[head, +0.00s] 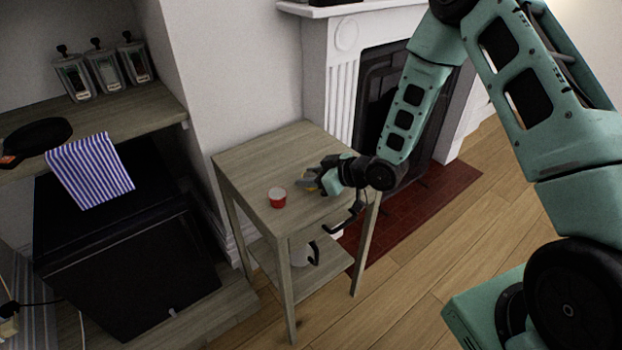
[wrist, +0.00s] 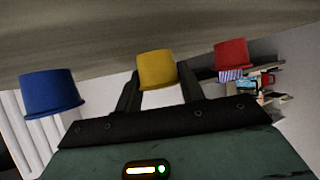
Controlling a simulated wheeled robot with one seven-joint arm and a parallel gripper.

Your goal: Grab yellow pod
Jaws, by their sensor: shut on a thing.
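The yellow pod (wrist: 157,69) sits between the two fingers of my gripper (wrist: 160,88) in the wrist view, and the fingers are shut on it. In the head view my gripper (head: 310,182) is low over the small wooden table (head: 250,160), and only a sliver of the yellow pod (head: 311,187) shows beside the fingers. I cannot tell whether the pod still touches the tabletop.
A red pod (head: 277,198) stands on the table left of my gripper; it also shows in the wrist view (wrist: 232,53). A blue pod (wrist: 52,92) is on the other side. A fireplace (head: 375,90) stands behind; shelves with dispensers (head: 105,68) are at left.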

